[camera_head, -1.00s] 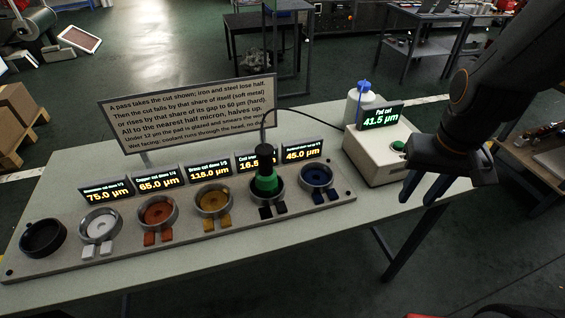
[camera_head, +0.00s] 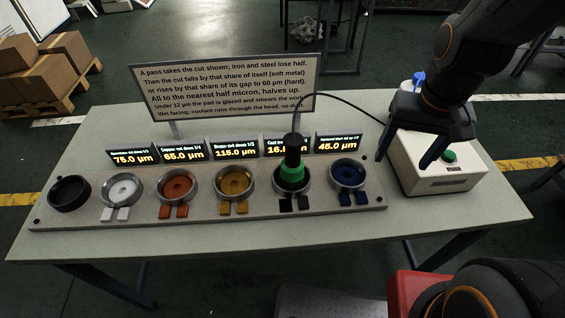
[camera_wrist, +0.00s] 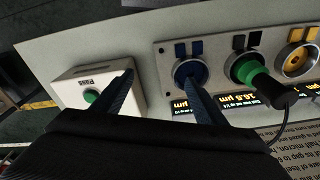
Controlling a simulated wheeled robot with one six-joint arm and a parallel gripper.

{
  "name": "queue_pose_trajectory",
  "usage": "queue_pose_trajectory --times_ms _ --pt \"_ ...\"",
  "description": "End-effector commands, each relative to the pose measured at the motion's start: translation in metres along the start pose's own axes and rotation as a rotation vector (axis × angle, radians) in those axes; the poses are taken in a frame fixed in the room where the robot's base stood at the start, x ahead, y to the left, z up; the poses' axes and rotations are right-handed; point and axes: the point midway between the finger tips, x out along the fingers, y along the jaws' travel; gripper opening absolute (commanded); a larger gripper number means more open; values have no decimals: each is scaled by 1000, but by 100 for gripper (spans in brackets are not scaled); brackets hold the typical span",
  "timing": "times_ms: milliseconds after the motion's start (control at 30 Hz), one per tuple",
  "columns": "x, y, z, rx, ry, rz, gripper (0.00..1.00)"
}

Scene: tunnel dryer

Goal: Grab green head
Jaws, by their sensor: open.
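The green head (camera_head: 292,176) has a black upper part with a cable from its top. It stands upright in the fifth cup from the left on the grey rack. In the wrist view the green head (camera_wrist: 252,75) is right of the fingers. My gripper (camera_head: 408,156) is open and empty, with blue fingers. It is up and to the right of the head, above the white box, and apart from both. In the wrist view my gripper (camera_wrist: 165,92) shows its two fingers spread, one over the white box, one near the blue cup.
The grey rack (camera_head: 385,203) holds several cups with colored pads and small displays behind. The blue cup (camera_head: 348,174) is just right of the head. A white box (camera_head: 465,180) with a green button stands right. A sign (camera_head: 228,86) stands behind. The table front (camera_head: 250,243) is clear.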

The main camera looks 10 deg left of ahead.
Motion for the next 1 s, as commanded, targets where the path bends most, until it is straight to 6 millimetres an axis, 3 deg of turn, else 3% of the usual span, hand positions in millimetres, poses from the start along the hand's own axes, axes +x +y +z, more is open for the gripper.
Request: queue_pose_trajectory --times_ms 167,300,500,600,800,1000 --pt "10 -48 -13 216 -27 -7 69" --pt "16 -99 -18 452 -56 1 69" --pt "22 -168 -14 783 -86 32 69" --pt "23 -193 -10 910 -93 48 69" --pt "24 -222 -1 1067 -98 72 69" --pt "34 -227 2 1108 -99 80 69"
